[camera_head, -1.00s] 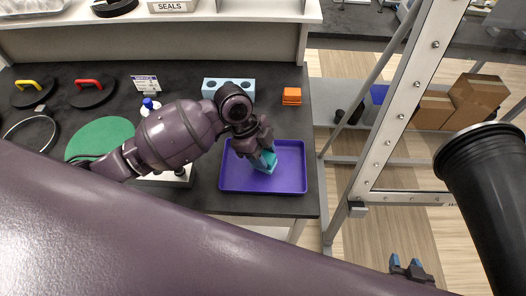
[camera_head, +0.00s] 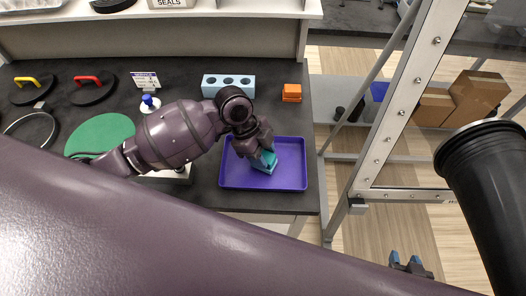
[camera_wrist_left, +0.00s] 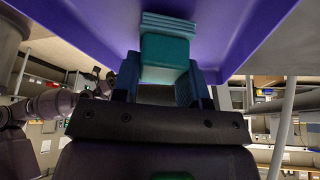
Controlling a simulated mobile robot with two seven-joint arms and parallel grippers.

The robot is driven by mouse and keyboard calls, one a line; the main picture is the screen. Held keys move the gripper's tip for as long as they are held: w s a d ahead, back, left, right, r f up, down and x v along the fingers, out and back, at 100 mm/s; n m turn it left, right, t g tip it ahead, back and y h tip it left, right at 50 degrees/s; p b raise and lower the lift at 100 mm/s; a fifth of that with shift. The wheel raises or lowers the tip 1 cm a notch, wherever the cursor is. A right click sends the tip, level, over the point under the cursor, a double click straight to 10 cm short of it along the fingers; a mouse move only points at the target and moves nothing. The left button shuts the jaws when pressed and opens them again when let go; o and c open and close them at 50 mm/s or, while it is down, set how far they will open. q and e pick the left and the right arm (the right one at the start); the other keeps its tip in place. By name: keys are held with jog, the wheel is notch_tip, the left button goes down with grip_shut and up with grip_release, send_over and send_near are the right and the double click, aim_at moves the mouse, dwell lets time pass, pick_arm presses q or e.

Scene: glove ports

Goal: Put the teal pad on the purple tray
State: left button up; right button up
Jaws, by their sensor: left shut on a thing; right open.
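The purple tray (camera_head: 292,178) lies on the dark bench near its right end. I cannot tell whether the pad touches the tray floor. My right gripper (camera_head: 410,264) is open and empty, low at the right, away from the bench.
A light blue block with holes (camera_head: 228,84) and an orange block (camera_head: 291,92) stand behind the tray. A green round mat (camera_head: 100,135) and a blue-topped stamp-like item (camera_head: 149,103) are to the left. A metal-framed clear panel (camera_head: 395,110) and black glove port sleeve (camera_head: 490,185) stand right.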

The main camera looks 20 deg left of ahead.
pick_arm(q)
jog(key=shift+f, duration=0.15)
jog(key=o, duration=1)
jog(key=shift+o, duration=0.2)
jog(key=v, duration=1)
jog(key=shift+r+b, duration=0.3)
jog(key=shift+r, duration=0.1)
jog(key=shift+a, duration=0.15)
